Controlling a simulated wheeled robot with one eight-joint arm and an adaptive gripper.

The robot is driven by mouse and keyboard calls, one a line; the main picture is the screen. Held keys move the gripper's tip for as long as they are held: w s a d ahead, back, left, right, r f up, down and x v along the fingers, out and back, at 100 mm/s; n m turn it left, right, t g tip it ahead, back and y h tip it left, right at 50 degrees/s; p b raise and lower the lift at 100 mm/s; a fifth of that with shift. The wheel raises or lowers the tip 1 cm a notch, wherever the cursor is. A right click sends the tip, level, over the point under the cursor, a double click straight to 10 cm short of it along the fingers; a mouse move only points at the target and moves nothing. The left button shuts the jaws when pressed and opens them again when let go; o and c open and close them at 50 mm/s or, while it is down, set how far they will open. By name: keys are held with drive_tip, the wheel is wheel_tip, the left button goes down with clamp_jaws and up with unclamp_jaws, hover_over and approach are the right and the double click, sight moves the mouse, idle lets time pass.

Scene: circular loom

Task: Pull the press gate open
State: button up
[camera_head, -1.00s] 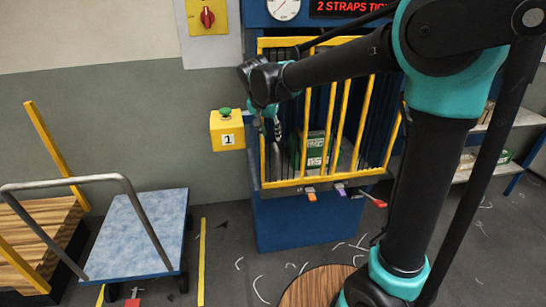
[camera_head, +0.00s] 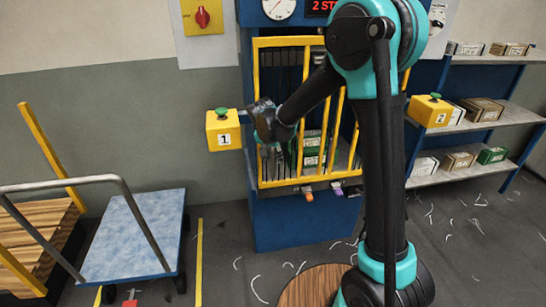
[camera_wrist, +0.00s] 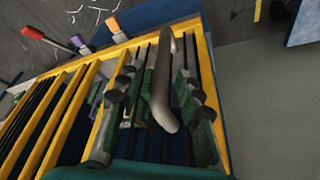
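The press gate (camera_head: 258,100) is a yellow frame with upright bars on the front of the blue press. It looks closed in the head view. A grey bar handle (camera_wrist: 163,85) stands out from the gate near one side in the wrist view. My gripper (camera_wrist: 153,78) is open, with one finger on each side of the handle. Gaps show between the fingers and the handle, and I cannot tell whether either touches it. In the head view my wrist and gripper (camera_head: 275,150) are at the gate's left side, and my arm hides the gate's upper right part.
A yellow box marked 1 (camera_head: 223,130) with a green button is just left of the gate. Orange and purple tabs (camera_head: 308,195) stick out below it. A blue cart (camera_head: 136,238) stands at left. Shelves (camera_head: 478,128) with boxes are at right. Floor before the press is partly open.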

drive_tip(key=shift+c, duration=0.6)
clamp_jaws()
